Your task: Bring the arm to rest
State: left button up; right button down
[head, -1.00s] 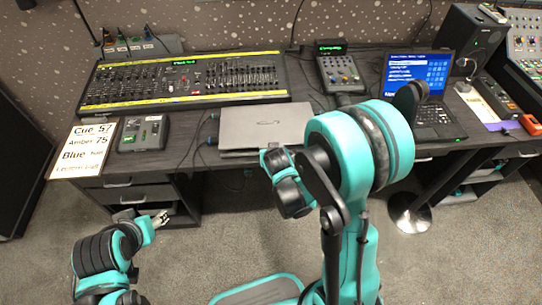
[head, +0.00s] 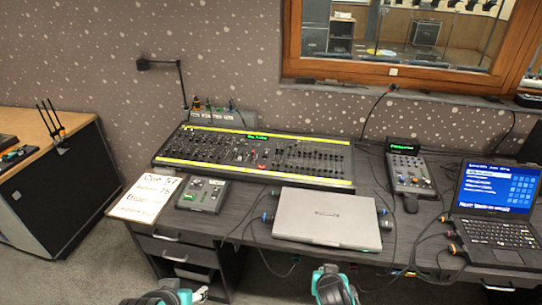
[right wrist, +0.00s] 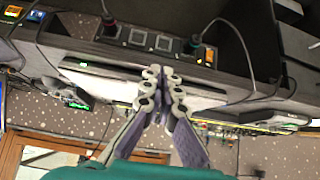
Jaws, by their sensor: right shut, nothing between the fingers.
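My right gripper (right wrist: 161,76) is in the right wrist view, its two grey fingers meeting at the tips with nothing between them. It appears in front of a dark desk edge with sockets and cables; whether it touches anything is unclear. In the head view, part of my right arm (head: 333,287) shows at the bottom centre, below the desk's front edge. My left gripper (head: 200,294) shows only as a small pale tip at the bottom left, near the drawers; its fingers are too small to read. The fader console (head: 255,154) lies on the desk, clear of both arms.
The desk (head: 240,228) also holds a closed grey laptop (head: 328,218), a small control box (head: 203,194), a cue sheet (head: 147,198), a small mixer (head: 408,170) and an open laptop (head: 497,205). Cables hang over the front edge. A cabinet (head: 75,187) stands left.

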jog(key=s+r+n+g+y, duration=0.1)
jog(key=s+r+n+y, duration=0.1)
jog(key=s+r, duration=0.7)
notch_tip(320, 180, up, 2)
jog(key=shift+s+a, duration=0.35)
dwell(0.4)
